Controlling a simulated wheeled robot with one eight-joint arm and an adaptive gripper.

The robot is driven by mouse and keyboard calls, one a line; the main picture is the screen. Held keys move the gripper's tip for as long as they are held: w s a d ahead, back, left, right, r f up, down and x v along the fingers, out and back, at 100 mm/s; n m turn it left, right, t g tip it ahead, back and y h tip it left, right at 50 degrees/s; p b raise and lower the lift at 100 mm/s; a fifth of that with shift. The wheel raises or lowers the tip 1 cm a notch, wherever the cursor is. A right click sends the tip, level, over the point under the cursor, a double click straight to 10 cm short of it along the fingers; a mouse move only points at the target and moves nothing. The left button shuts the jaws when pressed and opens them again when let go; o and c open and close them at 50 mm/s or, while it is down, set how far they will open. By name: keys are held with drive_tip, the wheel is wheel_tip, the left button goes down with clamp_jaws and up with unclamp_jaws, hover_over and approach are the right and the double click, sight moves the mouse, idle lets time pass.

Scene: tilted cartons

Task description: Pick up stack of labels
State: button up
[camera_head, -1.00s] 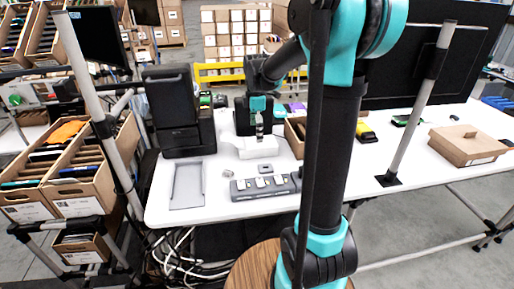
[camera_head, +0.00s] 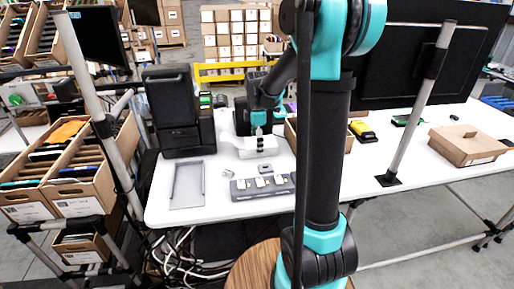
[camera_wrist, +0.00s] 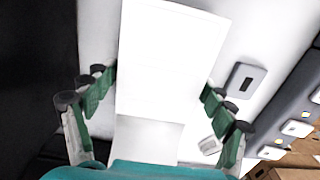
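A white, flat-topped block that looks like the stack of labels (camera_wrist: 165,60) lies between my gripper's fingers in the wrist view. In the head view, a white block (camera_head: 262,153) sits on the table below my gripper (camera_head: 259,134). My gripper (camera_wrist: 160,82) has its green fingers spread, one on each side of the white stack. The fingertips appear close to its side edges; I cannot tell whether they touch. The lower part of the stack is partly hidden by the teal gripper body.
A grey multi-slot charger (camera_head: 262,187) and a small grey device (camera_head: 264,169) lie in front. A grey tray (camera_head: 187,185) and black printer (camera_head: 177,112) are to the left. A brown carton (camera_head: 290,134) stands to the right. Free table (camera_head: 345,180) lies right of the charger.

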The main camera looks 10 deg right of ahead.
drive_tip(key=c, duration=1.1)
drive_tip(key=shift+o, duration=0.2)
drive_tip(key=shift+r, duration=0.1)
